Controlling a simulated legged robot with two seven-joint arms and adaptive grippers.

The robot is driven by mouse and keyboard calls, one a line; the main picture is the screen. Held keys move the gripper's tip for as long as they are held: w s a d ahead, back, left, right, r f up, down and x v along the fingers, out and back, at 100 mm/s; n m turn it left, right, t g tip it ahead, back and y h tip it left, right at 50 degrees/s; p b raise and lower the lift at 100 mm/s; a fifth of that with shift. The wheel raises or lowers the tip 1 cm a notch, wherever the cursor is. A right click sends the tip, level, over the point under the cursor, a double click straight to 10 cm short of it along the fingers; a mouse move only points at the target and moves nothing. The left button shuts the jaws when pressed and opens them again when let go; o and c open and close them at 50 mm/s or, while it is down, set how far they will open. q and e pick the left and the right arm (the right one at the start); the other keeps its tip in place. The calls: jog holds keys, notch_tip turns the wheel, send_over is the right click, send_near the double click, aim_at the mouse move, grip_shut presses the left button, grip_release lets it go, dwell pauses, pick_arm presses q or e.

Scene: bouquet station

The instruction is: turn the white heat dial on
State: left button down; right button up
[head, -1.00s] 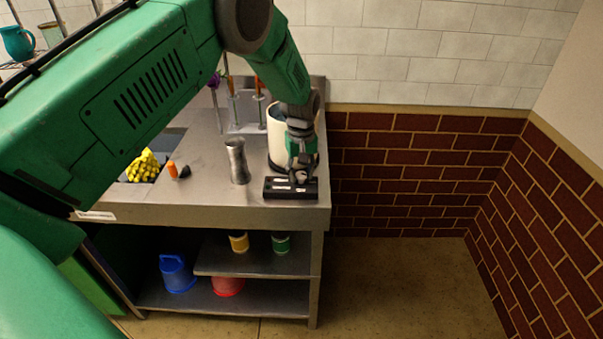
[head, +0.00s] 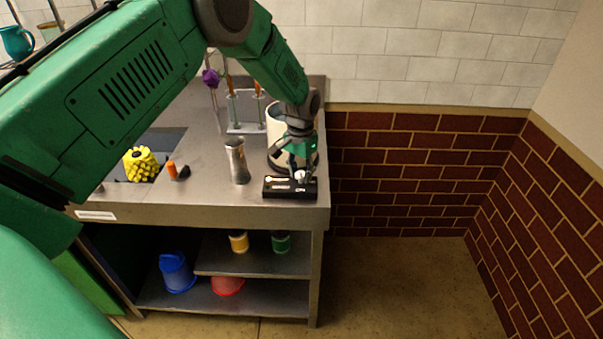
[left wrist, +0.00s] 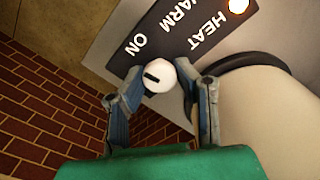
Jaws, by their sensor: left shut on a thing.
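The white heat dial (left wrist: 163,76) sits by a dark label plate (left wrist: 165,35) reading HEAT, WARM and ON in the left wrist view. A short dark mark shows on the dial's face; I cannot tell its exact setting. An orange lamp (left wrist: 237,6) glows near the word HEAT. My left gripper (left wrist: 165,84) is shut on the dial, one finger on each side. In the head view, my left gripper (head: 300,168) is at the right part of the black control box (head: 290,194) on the counter's front right. My right gripper is out of view.
A white pot (head: 278,128) stands right behind the box. A grey metal vase (head: 236,160) stands to its left. A yellow cluster (head: 141,163) and an orange-handled item (head: 172,169) lie further left. The floor right of the counter is clear.

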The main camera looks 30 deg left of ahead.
aim_at(300, 172)
pick_arm(q)
jog(key=shift+w+a+r+m, duration=0.1)
jog(key=shift+w+r+m, duration=0.2)
jog(key=shift+m, duration=0.7)
jog(key=c, duration=1.3)
grip_release()
jog(key=shift+o, duration=0.5)
jog(key=shift+s+f, duration=0.1)
jog(key=shift+s, duration=0.05)
notch_tip(300, 172, up, 12)
jog(key=shift+f, duration=0.1)
